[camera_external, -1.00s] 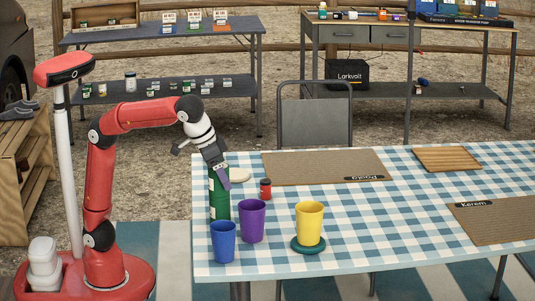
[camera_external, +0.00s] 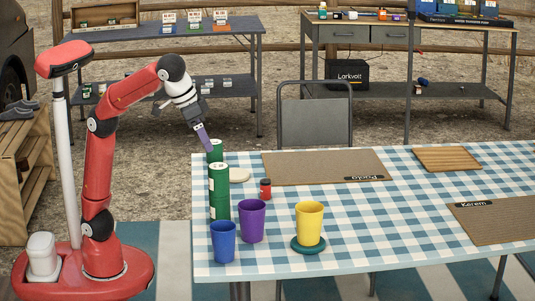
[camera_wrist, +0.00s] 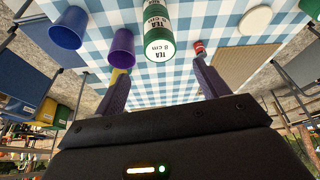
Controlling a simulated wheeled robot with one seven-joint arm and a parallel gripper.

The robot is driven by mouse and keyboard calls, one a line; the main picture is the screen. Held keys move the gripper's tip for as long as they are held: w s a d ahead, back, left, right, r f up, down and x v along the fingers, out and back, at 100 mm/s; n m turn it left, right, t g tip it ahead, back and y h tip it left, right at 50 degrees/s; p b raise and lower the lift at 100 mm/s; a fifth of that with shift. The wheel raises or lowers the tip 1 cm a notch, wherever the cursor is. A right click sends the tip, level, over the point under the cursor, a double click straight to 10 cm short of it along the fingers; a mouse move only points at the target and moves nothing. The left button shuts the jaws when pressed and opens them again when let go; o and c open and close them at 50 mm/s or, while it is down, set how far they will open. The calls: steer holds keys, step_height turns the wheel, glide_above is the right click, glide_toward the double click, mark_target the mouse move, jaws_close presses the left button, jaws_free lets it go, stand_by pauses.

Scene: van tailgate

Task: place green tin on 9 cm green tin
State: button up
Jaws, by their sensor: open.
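Two green tins stand one on the other at the left end of the table. The upper green tin (camera_external: 219,178) rests upright on the lower green tin (camera_external: 219,208). In the wrist view the upper tin's lid (camera_wrist: 160,47) reads "TEA 8 cm"; I cannot read the lower tin's size.
A blue cup (camera_external: 223,242), a purple cup (camera_external: 252,221) and a yellow cup (camera_external: 309,222) on a green coaster stand in front and right of the stack. A red jar (camera_external: 265,189) and a pale disc (camera_external: 239,175) are close by. The table's middle is clear.

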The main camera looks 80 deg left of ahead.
steer(key=s+a+f+m, duration=0.1)
steer(key=s+a+f, duration=0.1)
steer(key=a+f, duration=0.5)
steer(key=s+a+f, duration=0.6)
steer(key=a+f, duration=0.1)
steer(key=f, duration=0.3)
steer(key=s+a+f+t, duration=0.1)
steer(key=s+a+f, duration=0.5)
steer(key=a+f, duration=0.2)
step_height(320, 180, down, 3)
steer(key=shift+s+a+r+m+h, duration=0.15)
steer(key=shift+s+a+m+h, duration=0.15)
steer(key=shift+m, duration=0.1)
